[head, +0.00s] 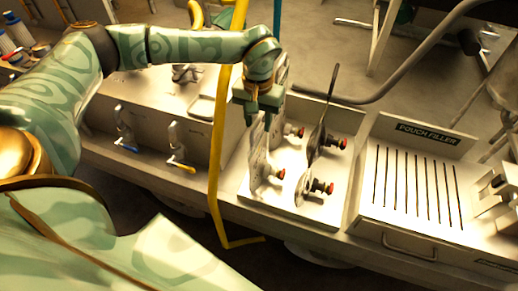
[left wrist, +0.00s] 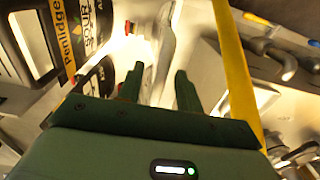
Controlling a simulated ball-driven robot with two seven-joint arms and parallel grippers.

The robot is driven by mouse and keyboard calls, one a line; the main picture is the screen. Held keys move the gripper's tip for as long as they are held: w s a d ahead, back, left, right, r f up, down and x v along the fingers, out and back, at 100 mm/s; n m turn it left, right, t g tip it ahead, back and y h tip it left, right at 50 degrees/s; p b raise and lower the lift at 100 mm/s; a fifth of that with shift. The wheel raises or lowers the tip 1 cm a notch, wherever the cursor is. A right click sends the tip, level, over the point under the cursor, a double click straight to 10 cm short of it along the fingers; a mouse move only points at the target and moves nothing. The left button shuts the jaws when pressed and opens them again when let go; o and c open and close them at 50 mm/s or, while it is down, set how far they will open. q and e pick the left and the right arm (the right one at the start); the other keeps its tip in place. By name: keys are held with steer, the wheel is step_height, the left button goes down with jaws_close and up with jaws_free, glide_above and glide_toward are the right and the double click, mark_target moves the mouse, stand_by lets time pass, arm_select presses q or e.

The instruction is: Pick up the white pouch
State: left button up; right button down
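The white pouch (head: 261,156) stands upright, nearly edge-on, on the pale fixture plate below my left gripper in the head view. My left gripper (head: 260,118) is over the pouch's upper part, with its fingers pointing down. In the left wrist view the two dark green fingertips (left wrist: 158,80) are apart. A pale, thin upright shape (left wrist: 165,48), which looks like the pouch edge-on, shows beyond and between them. I cannot tell whether the fingers touch it. My right gripper is not in view.
A dark, thin upright panel (head: 321,125) stands right of the pouch, beside several red-tipped knobs (head: 326,187). A yellow post (head: 222,130) rises left of the gripper. The slotted pouch filler (head: 410,190) is at right. Valves with blue and yellow handles (head: 176,145) are at left.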

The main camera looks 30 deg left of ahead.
arm_select(q)
step_height(320, 180, down, 2)
steer(key=shift+f, duration=0.15)
jaws_close()
